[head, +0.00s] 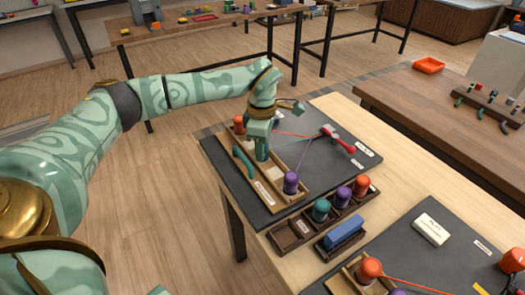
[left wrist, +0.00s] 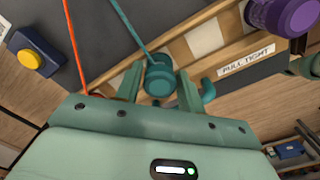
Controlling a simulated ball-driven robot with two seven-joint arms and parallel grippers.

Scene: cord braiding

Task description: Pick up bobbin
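In the left wrist view a teal bobbin (left wrist: 160,80) stands between the two fingers of my left gripper (left wrist: 160,85), with a teal cord running up from it. The fingers stand one on each side, with what looks like a narrow gap. In the head view my left gripper (head: 261,150) points down over the wooden bobbin rack (head: 268,187) and hides the teal bobbin. A purple bobbin (head: 291,183) sits at the rack's near end, and an orange bobbin (head: 239,125) at its far end. My right gripper is not in view.
Cords run over the dark mat (head: 320,165) to a red clamp (head: 329,131). A tray (head: 298,228) with teal, purple and orange bobbins and a blue block (head: 343,233) stand close by. A second mat (head: 430,262) lies nearer, with a white box (head: 433,229).

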